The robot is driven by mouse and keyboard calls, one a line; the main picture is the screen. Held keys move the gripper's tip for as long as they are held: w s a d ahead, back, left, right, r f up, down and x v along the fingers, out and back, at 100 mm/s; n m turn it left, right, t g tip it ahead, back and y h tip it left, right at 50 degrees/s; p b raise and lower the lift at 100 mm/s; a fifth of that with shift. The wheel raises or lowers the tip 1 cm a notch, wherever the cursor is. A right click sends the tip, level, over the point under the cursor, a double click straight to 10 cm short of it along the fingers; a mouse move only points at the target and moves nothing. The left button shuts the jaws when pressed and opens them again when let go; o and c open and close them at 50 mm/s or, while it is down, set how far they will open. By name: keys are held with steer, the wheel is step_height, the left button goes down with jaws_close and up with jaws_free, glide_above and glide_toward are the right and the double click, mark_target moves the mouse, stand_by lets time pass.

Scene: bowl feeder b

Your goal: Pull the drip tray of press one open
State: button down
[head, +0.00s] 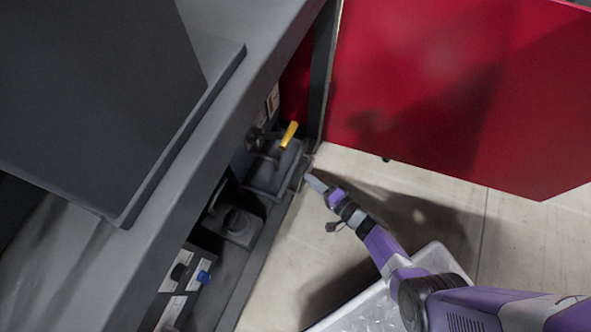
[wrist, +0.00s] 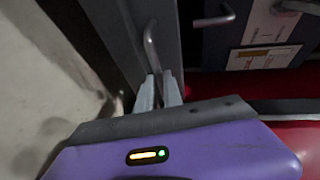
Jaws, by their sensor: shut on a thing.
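My gripper (head: 313,180) reaches in from the lower right to the low front edge of the dark grey machine. In the wrist view, the two pale fingers of my gripper (wrist: 159,92) are closed around the end of a bent metal handle (wrist: 150,45). The handle stands out from a narrow grey front (wrist: 168,30), which appears to be the drip tray's. In the head view, a dark tray-like part (head: 270,175) lies low in the machine's opening beside the fingertips. How far the tray stands out cannot be told.
A large red panel (head: 440,90) stands close on the right. A yellow-handled lever (head: 289,135) and a blue knob (head: 204,277) sit inside the opening. A second bent handle (wrist: 215,18) is near in the wrist view.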

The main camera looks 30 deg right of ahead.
steer(key=shift+s+d, duration=0.6)
steer(key=shift+s, duration=0.2)
steer(key=c, duration=1.5)
jaws_free()
steer(key=shift+s, duration=0.1)
steer(key=p+v, duration=0.2)
steer(key=v, duration=0.5)
steer(key=shift+s, duration=0.15)
